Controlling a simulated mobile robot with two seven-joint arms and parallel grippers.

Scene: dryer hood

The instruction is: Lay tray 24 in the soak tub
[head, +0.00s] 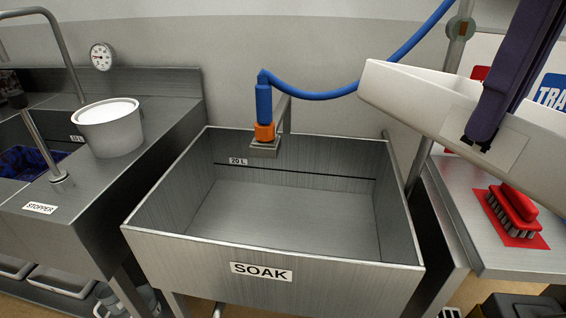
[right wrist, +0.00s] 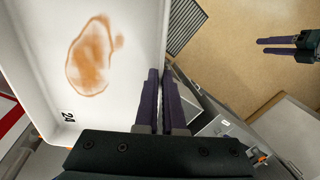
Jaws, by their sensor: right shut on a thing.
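Tray 24 (head: 410,98) is a white tray, held tilted in the air at the right of the head view. In the right wrist view its inside (right wrist: 40,35) shows a brown stain and a "24" label. My right gripper (head: 480,140) is shut on the tray's side wall. The soak tub (head: 262,272) is a steel basin labelled SOAK in the middle of the head view. The tray is above and to the right of it, apart from it. The tub floor looks bare. My left gripper (right wrist: 277,46) shows in the right wrist view, fingers apart and empty.
A blue hose with an orange nozzle (head: 264,131) hangs at the tub's back edge. A white-topped bucket (head: 109,127) stands on the left counter. A red brush (head: 512,208) lies on the right counter. A metal post (head: 420,165) rises behind the tub's right side.

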